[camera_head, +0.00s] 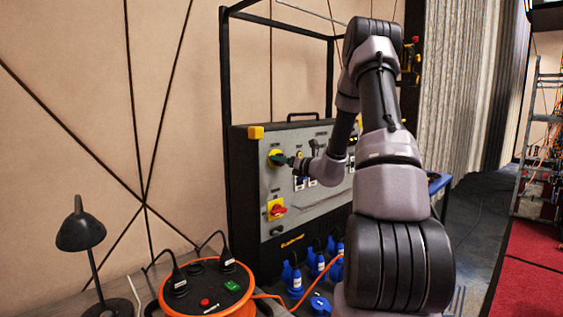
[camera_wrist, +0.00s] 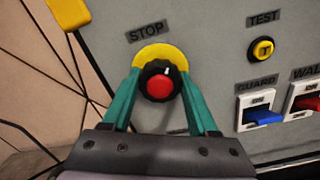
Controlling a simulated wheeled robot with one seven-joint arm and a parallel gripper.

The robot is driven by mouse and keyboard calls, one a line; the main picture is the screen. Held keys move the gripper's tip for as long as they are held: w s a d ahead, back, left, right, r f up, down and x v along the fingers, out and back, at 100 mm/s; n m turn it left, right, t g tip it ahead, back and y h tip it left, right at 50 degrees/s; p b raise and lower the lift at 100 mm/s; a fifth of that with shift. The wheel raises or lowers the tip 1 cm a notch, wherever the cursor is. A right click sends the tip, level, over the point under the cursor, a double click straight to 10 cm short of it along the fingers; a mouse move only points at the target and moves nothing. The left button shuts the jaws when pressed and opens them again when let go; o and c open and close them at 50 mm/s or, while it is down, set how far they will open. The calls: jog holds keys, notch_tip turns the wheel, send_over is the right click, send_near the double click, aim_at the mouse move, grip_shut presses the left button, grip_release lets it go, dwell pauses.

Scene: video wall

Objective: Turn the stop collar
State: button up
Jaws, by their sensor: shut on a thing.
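The stop collar is a black ribbed ring (camera_wrist: 145,77) around a red button (camera_wrist: 158,87), on a yellow disc (camera_wrist: 160,54) under the label STOP. A small white mark shows on the ring's upper right. My gripper (camera_wrist: 158,88) has its two green fingers on the left and right sides of the collar, shut on it. In the head view, my gripper (camera_head: 287,160) reaches the yellow disc (camera_head: 273,155) at the panel's upper left. My fingers hide part of the collar there.
On the grey panel (camera_wrist: 215,50), right of the collar, are a yellow TEST button (camera_wrist: 262,49), a blue GUARD switch (camera_wrist: 263,117) and a red switch (camera_wrist: 306,102). A red-and-yellow rotary switch (camera_head: 277,209) sits below. An orange cable reel (camera_head: 207,290) and a lamp (camera_head: 82,235) stand in front left.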

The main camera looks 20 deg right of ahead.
jog(key=shift+m, duration=0.5)
jog(key=o, duration=1.4)
jog(key=v, duration=1)
jog(key=shift+s+d, duration=0.15)
jog(key=shift+s, duration=0.15)
